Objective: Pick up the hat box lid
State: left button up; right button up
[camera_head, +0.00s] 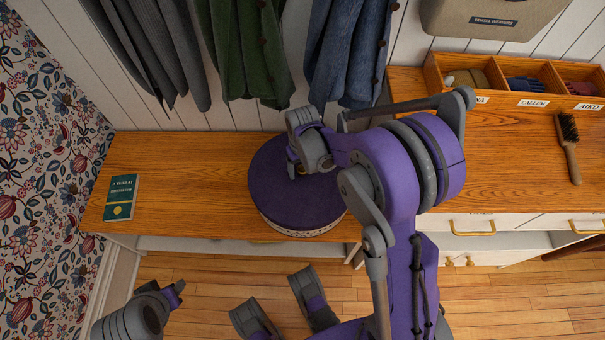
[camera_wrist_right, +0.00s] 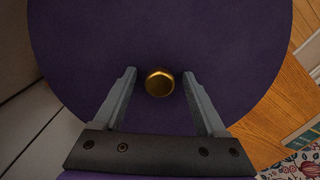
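The hat box lid (camera_head: 285,205) is round, flat and dark purple. It sits on a round hat box with a pale patterned side (camera_head: 302,233) on the wooden bench. In the right wrist view the lid (camera_wrist_right: 150,40) fills most of the picture, with a round gold knob (camera_wrist_right: 159,83) at its middle. My right gripper (camera_wrist_right: 160,80) is open, its two fingers on either side of the knob with gaps between. In the head view my right gripper (camera_head: 297,170) is over the lid, partly hidden by its wrist.
A green book (camera_head: 121,197) lies on the bench (camera_head: 190,170), left of the box. Grey, green and blue coats (camera_head: 250,45) hang behind. On the right counter are a labelled wooden compartment tray (camera_head: 470,69) and a brush (camera_head: 568,145). The bench between book and box is clear.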

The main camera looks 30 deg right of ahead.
grip_shut()
dwell(0.3)
notch_tip(320, 180, up, 10)
jog(key=p, duration=0.3)
jog(key=shift+r+p, duration=0.1)
jog(key=shift+p, duration=0.2)
jog(key=shift+f+b, duration=2.25)
jog(key=shift+f, duration=1.05)
